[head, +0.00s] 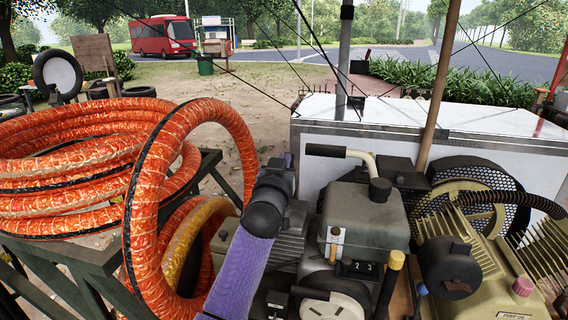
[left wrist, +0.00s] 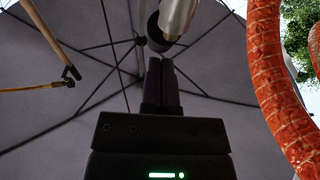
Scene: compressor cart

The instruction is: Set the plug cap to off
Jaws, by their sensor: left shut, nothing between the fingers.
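My left gripper (head: 288,160) stands in front of the engine, left of its grey-green tank. It also shows in the left wrist view (left wrist: 161,64), with both dark fingers together and nothing between them. Just beyond the fingertips there, a pale metal cylinder with a black end (left wrist: 167,24) comes down from the top; I cannot tell whether they touch. I cannot pick out the plug cap with certainty. My right gripper is not in view.
Coiled orange hose (head: 65,165) lies on a dark stand at left, with a loop (head: 139,215) close beside my left arm. A tan compressor pump (head: 475,260) stands at right. A white box (head: 310,130) is behind. An umbrella canopy (left wrist: 65,85) spans overhead.

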